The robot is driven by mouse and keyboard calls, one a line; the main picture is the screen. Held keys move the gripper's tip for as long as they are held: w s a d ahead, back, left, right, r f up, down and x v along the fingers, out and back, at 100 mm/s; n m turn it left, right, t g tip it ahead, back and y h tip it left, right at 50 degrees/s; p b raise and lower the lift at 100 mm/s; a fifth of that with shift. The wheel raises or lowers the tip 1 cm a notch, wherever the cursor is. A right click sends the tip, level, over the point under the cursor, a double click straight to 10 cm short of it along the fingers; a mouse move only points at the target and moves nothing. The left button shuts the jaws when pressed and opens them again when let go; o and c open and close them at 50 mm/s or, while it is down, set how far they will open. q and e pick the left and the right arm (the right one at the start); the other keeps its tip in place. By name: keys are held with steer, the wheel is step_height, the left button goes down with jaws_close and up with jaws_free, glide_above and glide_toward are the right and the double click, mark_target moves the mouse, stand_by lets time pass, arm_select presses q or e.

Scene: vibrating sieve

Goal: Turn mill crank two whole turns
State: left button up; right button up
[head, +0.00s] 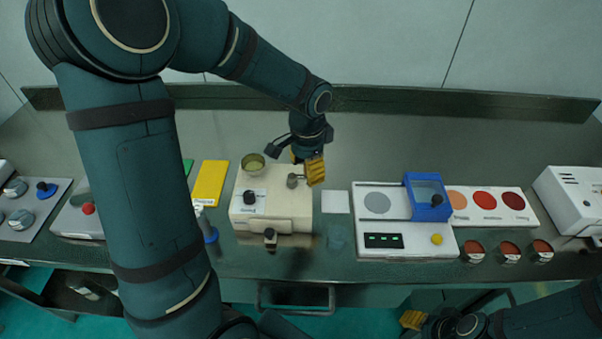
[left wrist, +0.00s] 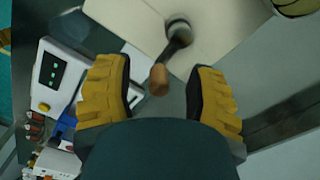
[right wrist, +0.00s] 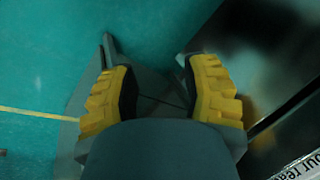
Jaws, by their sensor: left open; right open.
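The mill (head: 270,205) is a cream box on the bench with a round hopper (head: 253,163) at its back left and a dark knob on its front. Its crank (head: 294,180) sits on the right part of the top. In the left wrist view the crank arm (left wrist: 178,42) ends in a brown handle (left wrist: 159,80). My left gripper (head: 312,170) is at the mill's right side, and in the left wrist view its open fingers (left wrist: 160,95) stand on either side of the handle, apart from it. My right gripper (head: 412,319) is open and empty, low in front of the bench.
Right of the mill are a white card (head: 335,202), a white sieve machine (head: 405,240) with a blue-framed box (head: 427,197), a colour chart (head: 490,207) and several small jars (head: 508,252). A yellow card (head: 209,183) lies left of the mill. The back of the bench is clear.

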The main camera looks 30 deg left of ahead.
arm_select(q)
steer(key=shift+r+p, duration=2.7)
steer(key=shift+r, duration=0.8)
steer(key=shift+f, duration=0.1)
